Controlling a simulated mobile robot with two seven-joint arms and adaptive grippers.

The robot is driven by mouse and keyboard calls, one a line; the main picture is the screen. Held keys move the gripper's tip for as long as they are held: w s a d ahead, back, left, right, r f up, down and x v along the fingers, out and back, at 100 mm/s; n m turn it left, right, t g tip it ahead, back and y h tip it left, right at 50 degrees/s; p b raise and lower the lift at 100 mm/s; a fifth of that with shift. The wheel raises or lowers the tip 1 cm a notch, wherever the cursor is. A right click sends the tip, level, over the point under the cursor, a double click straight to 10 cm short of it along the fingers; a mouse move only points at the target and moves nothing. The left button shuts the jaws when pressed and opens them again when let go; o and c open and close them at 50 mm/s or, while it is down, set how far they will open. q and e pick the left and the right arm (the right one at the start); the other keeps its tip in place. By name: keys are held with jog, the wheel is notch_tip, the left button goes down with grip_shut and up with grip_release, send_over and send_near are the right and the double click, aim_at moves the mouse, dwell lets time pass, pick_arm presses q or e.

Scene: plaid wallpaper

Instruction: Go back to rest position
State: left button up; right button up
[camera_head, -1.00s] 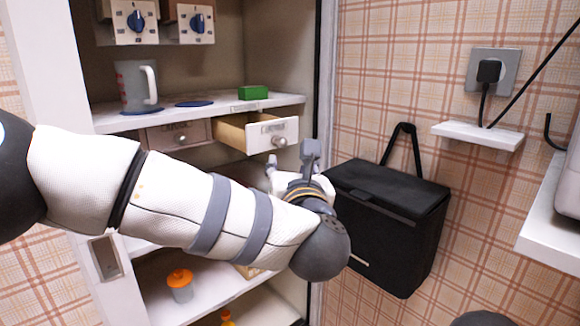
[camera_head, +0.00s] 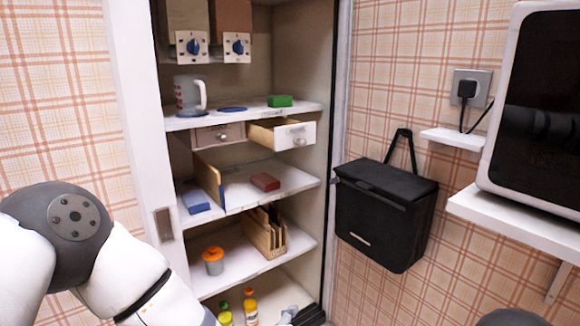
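My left arm comes in from the lower left and runs down out of the picture at the bottom edge. A small grey and white piece at the bottom edge, in front of the lowest shelf, looks like the tip of my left gripper (camera_head: 289,314); too little shows to tell whether it is open. Only a dark rounded part of my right arm shows at the bottom right; my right gripper is out of view. The cabinet's right small drawer (camera_head: 297,137) is pulled out, and the left drawer (camera_head: 218,136) is shut.
The cabinet shelves hold a mug (camera_head: 189,95), a green block (camera_head: 279,101), a red block (camera_head: 265,182), an orange-lidded jar (camera_head: 213,262) and bottles (camera_head: 250,306). A black bag (camera_head: 385,220) hangs on the right wall. A microwave (camera_head: 535,110) sits on a white shelf (camera_head: 520,228).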

pick_arm(q)
jog(key=s+a+f+m+g+p, duration=0.1)
jog(key=s+a+f+m+g, duration=0.2)
jog(key=s+a+f+m, duration=0.5)
jog(key=s+a+f+m+g+p, duration=0.2)
jog(key=s+a+f+g, duration=0.15)
jog(key=s, duration=0.95)
jog(key=s+a+r+m+g+y, duration=0.1)
jog(key=s+a+m+g, duration=0.3)
jog(key=s, duration=0.8)
jog(key=s+a+r+m+g+y+p, duration=0.1)
jog(key=s+a+m+g+y, duration=0.1)
jog(key=s+a, duration=0.5)
jog(key=s+m+g, duration=0.1)
jog(key=s+m, duration=0.1)
jog(key=s, duration=0.3)
jog(key=shift+s+a+r+m+g, duration=0.15)
jog(key=shift+s+a+m+g, duration=0.1)
jog(key=shift+m+g, duration=0.1)
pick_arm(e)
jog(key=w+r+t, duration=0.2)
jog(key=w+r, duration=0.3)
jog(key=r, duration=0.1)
pick_arm(q)
jog(key=shift+w, duration=0.1)
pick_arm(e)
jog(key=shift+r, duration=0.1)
